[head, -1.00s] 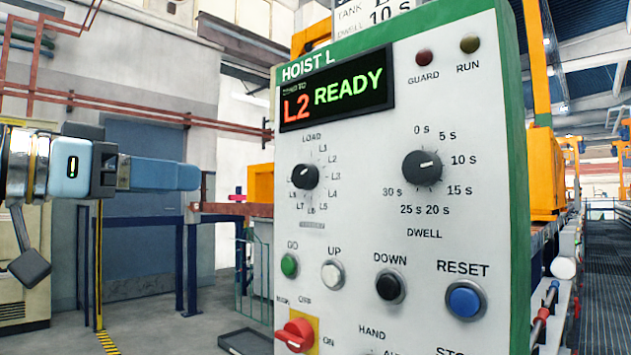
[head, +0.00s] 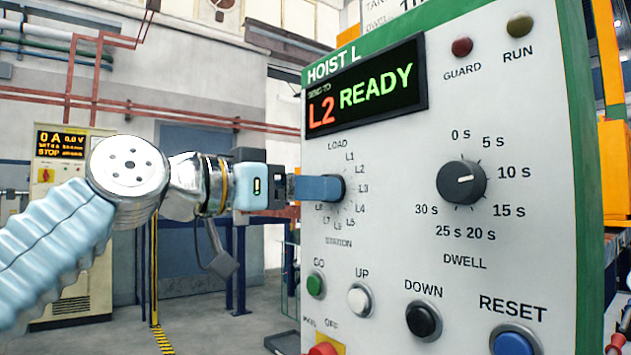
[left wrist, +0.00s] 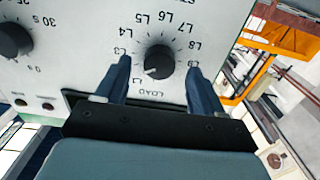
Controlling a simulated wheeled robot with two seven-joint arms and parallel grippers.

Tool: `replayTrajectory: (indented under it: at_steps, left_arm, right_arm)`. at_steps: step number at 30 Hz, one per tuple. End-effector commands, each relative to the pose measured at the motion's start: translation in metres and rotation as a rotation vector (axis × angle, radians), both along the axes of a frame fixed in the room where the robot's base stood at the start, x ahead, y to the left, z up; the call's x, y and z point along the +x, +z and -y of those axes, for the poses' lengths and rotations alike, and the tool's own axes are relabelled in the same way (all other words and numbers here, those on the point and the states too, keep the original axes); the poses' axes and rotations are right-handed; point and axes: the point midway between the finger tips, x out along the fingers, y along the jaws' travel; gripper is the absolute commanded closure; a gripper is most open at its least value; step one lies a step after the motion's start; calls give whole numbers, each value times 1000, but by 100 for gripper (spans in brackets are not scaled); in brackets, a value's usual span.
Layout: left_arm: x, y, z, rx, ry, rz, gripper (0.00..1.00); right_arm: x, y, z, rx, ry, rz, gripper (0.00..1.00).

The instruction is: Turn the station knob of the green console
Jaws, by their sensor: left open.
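The green-edged console (head: 390,250) fills the right of the head view, its display (head: 365,84) reading "L2 READY". My left gripper (head: 330,188) is at its station dial, fingers open. In the head view the fingers hide most of the station knob. In the left wrist view the black knob (left wrist: 159,60) sits between the two fingertips of the left gripper (left wrist: 159,66), with a gap on both sides. Its pale mark points down and left in that view, near the LOAD end of the scale; the exact position is hard to read. My right gripper is not in view.
The dwell knob (head: 461,184) is to the right on the same panel. Below are the green GO button (head: 316,285), white UP button (head: 360,299), black DOWN button (head: 424,320) and blue RESET button (head: 514,343). A beige cabinet (head: 75,255) stands at the far left.

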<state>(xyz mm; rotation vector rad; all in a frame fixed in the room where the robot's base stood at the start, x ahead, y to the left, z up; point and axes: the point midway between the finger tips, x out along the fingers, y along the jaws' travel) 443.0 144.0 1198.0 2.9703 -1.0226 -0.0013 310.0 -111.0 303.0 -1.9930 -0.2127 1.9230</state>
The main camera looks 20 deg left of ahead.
Motion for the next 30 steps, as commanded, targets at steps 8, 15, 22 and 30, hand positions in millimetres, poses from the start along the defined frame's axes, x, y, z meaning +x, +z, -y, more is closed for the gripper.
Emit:
replayTrajectory:
  at_steps: [8,15,22,30]
  left_arm:
    - [16,0,13,0,0,1,32]
    - [16,0,13,-1,1,1,35]
    - [16,0,12,-1,1,1,70]
    - [16,0,12,-5,1,-3,87]
  right_arm:
    - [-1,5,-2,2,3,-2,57]
    - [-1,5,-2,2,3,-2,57]
    - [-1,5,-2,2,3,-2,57]
    - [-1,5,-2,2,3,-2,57]
